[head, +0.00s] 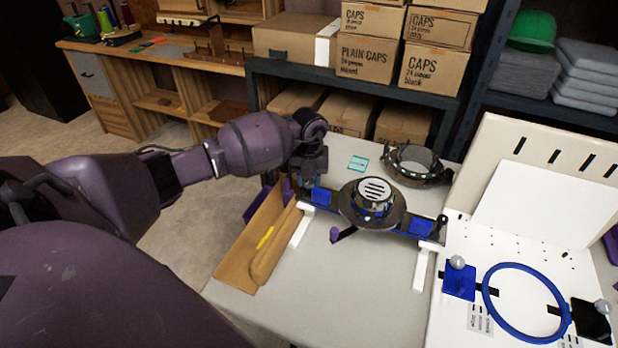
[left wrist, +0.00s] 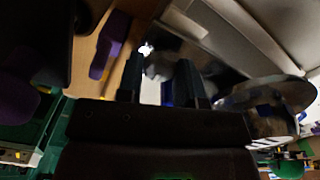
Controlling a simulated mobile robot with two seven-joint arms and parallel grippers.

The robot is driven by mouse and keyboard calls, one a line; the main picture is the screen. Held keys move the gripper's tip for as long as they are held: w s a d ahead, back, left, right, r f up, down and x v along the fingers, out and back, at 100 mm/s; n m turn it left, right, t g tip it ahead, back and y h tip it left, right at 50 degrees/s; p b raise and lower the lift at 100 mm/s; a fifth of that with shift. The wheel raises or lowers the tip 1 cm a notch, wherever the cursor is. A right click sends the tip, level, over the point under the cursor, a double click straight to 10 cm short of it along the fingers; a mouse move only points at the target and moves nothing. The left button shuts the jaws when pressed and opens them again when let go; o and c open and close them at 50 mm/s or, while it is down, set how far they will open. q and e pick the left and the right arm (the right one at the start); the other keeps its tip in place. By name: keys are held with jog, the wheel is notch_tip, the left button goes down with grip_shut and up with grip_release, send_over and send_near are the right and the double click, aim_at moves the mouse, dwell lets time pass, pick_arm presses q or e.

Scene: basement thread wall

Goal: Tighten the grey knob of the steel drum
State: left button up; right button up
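A round steel drum (head: 355,213) with a pale slotted top sits on a blue bar across the table. My left gripper (head: 309,182) points down over the left end of this bar, left of the drum. In the left wrist view its two dark fingers (left wrist: 160,75) stand apart with a gap between them. A blurred greyish shape (left wrist: 156,66) shows in that gap, and I cannot tell whether it is the grey knob or is touched. A shiny round steel surface (left wrist: 268,105) lies right of the fingers. I cannot make out the drum's grey knob in the head view. My right gripper is out of view.
A dark steel ring (head: 415,165) and a small teal card (head: 358,163) lie behind the drum. A purple-ended black lever (head: 336,235) is in front. A cardboard tray (head: 238,266) is left. A white board with a blue hoop (head: 487,300) is right. The front table is clear.

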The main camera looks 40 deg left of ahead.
aim_at(309, 180)
pick_arm(q)
jog(key=o, duration=0.5)
jog(key=shift+c, duration=0.2)
notch_tip(309, 180, up, 11)
jog(key=p, duration=0.1)
jog(key=shift+p, duration=0.35)
jog(key=shift+f, duration=0.1)
jog(key=shift+s, duration=0.1)
